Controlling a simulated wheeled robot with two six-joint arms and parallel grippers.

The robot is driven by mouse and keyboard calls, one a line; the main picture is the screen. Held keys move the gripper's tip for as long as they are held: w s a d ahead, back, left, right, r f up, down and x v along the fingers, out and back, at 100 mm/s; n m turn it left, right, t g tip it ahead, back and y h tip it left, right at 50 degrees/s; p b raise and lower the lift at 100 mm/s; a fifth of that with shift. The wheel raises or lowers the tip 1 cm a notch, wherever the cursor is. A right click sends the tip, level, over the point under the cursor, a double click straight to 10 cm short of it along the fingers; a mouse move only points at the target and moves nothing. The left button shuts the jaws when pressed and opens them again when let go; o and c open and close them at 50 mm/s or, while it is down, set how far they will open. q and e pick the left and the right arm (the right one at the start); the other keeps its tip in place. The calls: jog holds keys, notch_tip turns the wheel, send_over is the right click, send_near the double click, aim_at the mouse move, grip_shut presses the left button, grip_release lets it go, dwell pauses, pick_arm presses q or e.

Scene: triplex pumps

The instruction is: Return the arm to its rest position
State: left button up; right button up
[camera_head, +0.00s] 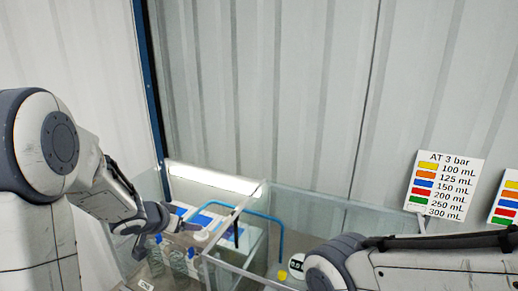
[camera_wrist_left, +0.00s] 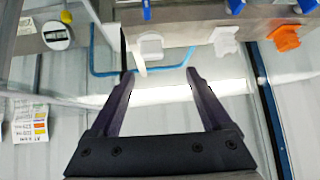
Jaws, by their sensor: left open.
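My left arm (camera_head: 105,190) comes in from the left and reaches to the glass-walled enclosure. Its gripper (camera_head: 185,224) is small and partly unclear in the head view, at the enclosure's left part. In the left wrist view the left gripper (camera_wrist_left: 160,72) has its two dark fingers spread wide, with nothing between them. My right arm (camera_head: 400,266) lies across the lower right of the head view. Its gripper is not visible.
Glass panels (camera_head: 325,210) surround the pump bench. A blue pipe (camera_head: 281,240) rises there. The wrist view shows a round gauge (camera_wrist_left: 56,35), white fittings (camera_wrist_left: 224,40) and an orange fitting (camera_wrist_left: 286,38) near the fingers. A colour chart (camera_head: 442,187) hangs on the right wall.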

pick_arm(q)
jog(key=s+d+f+n+g+y, duration=0.1)
jog(key=s+d+f+n+g, duration=0.15)
jog(key=s, duration=0.65)
jog(key=s+d+f+n+g+y, duration=0.15)
jog(key=s+d+g, duration=0.25)
jog(key=s, duration=0.5)
jog(key=s+d+f+m+g+h+b, duration=0.1)
jog(key=s+d+f+m+b, duration=0.7)
jog(key=b, duration=0.8)
jog(key=s+d+f+g, duration=0.1)
jog(key=s+d+f, duration=0.2)
jog(key=s+d, duration=0.2)
jog(key=shift+s+d, duration=0.25)
jog(key=shift+s, duration=0.15)
jog(key=shift+g+h, duration=0.25)
